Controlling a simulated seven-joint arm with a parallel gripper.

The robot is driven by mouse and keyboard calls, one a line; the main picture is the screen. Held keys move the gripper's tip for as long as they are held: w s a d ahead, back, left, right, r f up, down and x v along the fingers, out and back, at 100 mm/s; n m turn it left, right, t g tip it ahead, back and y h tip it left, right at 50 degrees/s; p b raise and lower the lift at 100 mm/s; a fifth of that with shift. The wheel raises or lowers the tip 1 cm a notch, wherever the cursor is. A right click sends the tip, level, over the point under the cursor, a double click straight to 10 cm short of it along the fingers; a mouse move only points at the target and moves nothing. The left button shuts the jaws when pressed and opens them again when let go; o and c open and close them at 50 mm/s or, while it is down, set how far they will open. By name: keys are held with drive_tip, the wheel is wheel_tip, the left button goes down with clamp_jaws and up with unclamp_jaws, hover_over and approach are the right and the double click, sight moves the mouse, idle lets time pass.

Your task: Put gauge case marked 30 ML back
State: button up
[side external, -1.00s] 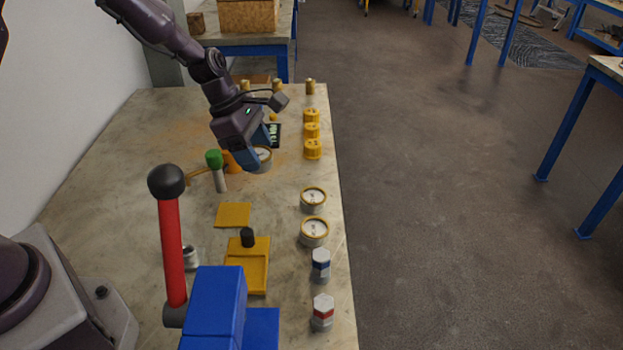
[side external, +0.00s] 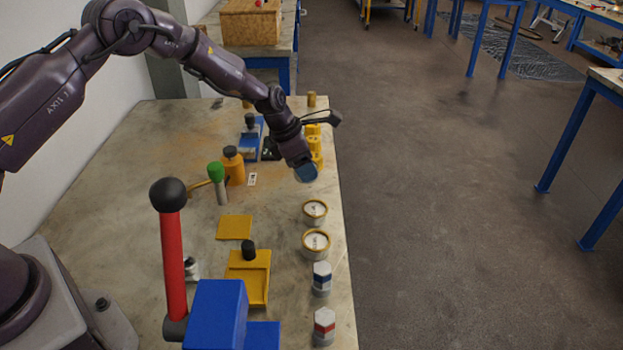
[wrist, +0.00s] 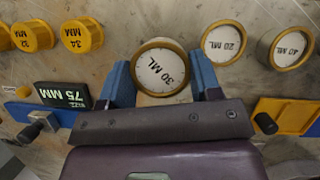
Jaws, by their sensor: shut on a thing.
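The gauge case marked 30 ML (wrist: 161,68) has a round white face and a dark gold rim. It sits between the two blue fingers of my gripper (wrist: 160,82) in the wrist view, and the fingers are shut on it. In the side external view my gripper (side external: 306,172) is over the right edge of the table, between the yellow caps and two other gauges. The held gauge is mostly hidden there, so I cannot tell its height. The 20 ML gauge (wrist: 223,43) and 40 ML gauge (wrist: 290,46) stand to its right in the wrist view.
Yellow caps (side external: 314,146) stand behind my gripper. A black 75 MM display (wrist: 64,94) is left of it. Two hexagonal pieces (side external: 322,277) stand nearer the front. A green-topped post (side external: 217,180), an orange bottle (side external: 233,168) and a red lever (side external: 170,255) stand further left.

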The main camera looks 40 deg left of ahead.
sight(311, 192)
drive_tip(key=w+f, duration=0.2)
drive_tip(key=shift+w+f, duration=0.2)
drive_tip(key=shift+f, duration=1.6)
drive_tip(key=shift+f, duration=0.1)
drive_tip(key=o, duration=1.1)
drive_tip(key=v, duration=1.2)
drive_tip(key=shift+s, duration=0.15)
